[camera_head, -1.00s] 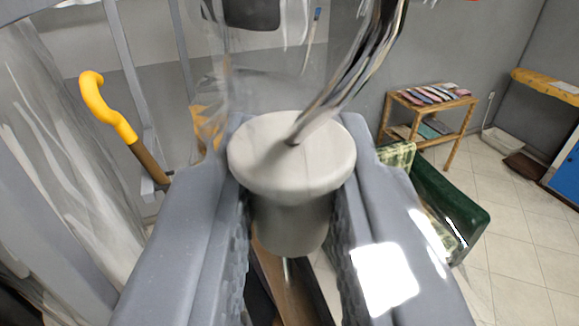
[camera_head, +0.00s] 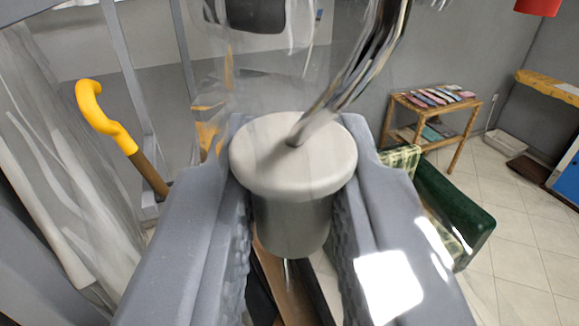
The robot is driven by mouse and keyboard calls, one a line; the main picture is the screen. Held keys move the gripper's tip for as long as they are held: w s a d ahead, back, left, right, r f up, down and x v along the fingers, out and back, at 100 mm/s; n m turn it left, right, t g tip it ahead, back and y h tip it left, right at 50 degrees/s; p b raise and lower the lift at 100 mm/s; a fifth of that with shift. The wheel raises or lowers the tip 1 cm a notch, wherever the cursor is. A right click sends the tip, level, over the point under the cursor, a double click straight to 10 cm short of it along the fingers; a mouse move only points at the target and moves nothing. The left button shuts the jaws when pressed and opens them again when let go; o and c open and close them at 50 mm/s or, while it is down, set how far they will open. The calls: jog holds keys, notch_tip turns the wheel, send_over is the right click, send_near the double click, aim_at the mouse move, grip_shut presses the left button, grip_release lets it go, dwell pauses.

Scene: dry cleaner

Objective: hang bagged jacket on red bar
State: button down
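My gripper (camera_head: 295,215) is shut on a grey round knob (camera_head: 293,160) with a wide flat top, held between its two padded fingers. A shiny metal hook (camera_head: 345,80) rises from the knob's top toward the upper right. Clear plastic (camera_head: 265,75) shows behind the knob and hook; it looks like part of the bagged jacket, but most of the garment is hidden below the gripper. A red piece (camera_head: 537,7) shows at the top right edge; I cannot tell if it is the red bar.
Plastic-covered garments (camera_head: 70,170) and a yellow-handled cane (camera_head: 105,115) are at the left. A small wooden table (camera_head: 440,112) with folded cloths and a green armchair (camera_head: 440,205) stand right. Tiled floor (camera_head: 520,240) is open at the right.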

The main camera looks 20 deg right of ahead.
jog(key=shift+w+r+p, duration=0.15)
jog(key=shift+p, duration=0.15)
jog(key=shift+w+p, duration=0.25)
jog(key=shift+p, duration=0.1)
jog(key=shift+w, duration=0.3)
jog(key=shift+a, duration=0.1)
jog(key=shift+p, duration=0.3)
dwell(0.3)
jog(key=shift+w+p, duration=1.55)
jog(key=shift+w, duration=1.35)
jog(key=shift+w, duration=0.1)
jog(key=shift+a, duration=0.1)
